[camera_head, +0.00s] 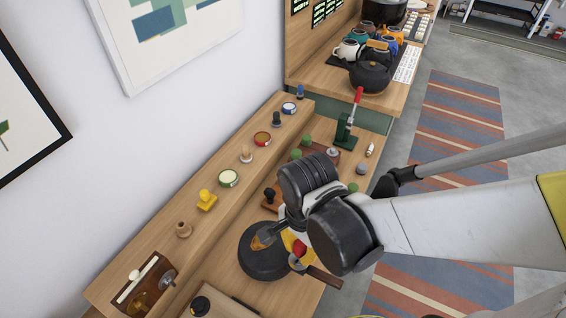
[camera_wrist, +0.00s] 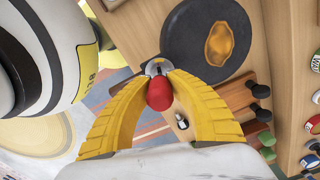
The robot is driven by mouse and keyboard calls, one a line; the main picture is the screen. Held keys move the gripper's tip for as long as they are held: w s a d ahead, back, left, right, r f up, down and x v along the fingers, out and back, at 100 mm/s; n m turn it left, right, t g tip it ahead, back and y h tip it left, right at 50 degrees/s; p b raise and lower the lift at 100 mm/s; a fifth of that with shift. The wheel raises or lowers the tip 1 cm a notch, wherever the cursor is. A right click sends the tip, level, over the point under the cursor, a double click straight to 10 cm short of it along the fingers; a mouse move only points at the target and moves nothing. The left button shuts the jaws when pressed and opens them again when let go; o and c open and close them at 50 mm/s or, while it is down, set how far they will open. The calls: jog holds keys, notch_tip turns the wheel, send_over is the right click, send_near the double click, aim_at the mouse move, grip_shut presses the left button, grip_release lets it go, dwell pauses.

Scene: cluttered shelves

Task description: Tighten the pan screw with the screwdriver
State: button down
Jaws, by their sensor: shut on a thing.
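A dark round pan (camera_head: 258,263) lies on the wooden lower surface, with an amber patch on it; it also shows in the wrist view (camera_wrist: 190,52). A brown handle (camera_head: 325,279) extends from it to the lower right. My gripper (camera_wrist: 158,76) has its yellow fingers shut on the red handle of the screwdriver (camera_wrist: 159,95). In the head view the red handle (camera_head: 299,247) shows beside the pan's handle end. A small metallic round part (camera_wrist: 157,67) shows at the fingertips. The pan screw and screwdriver tip are hidden, so I cannot tell whether they touch.
Dark-knobbed wooden stamps (camera_wrist: 238,97) lie near the pan. A red-levered green tool (camera_head: 346,125) stands farther back. A teapot (camera_head: 370,76) sits beyond.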

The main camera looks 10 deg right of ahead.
jog(key=shift+m, duration=0.6)
jog(key=shift+r, duration=0.2)
jog(key=shift+r+p, duration=1.8)
jog(key=shift+p, duration=0.05)
jog(key=w+d+f+n, duration=0.1)
jog(key=w+d+n, duration=0.3)
jog(key=w, duration=0.5)
jog(key=w+d+f+n, duration=0.1)
jog(key=w+d+n, duration=0.4)
jog(key=w+n, duration=0.3)
jog(key=shift+w+d+f, duration=0.2)
jog(key=shift+w, duration=0.8)
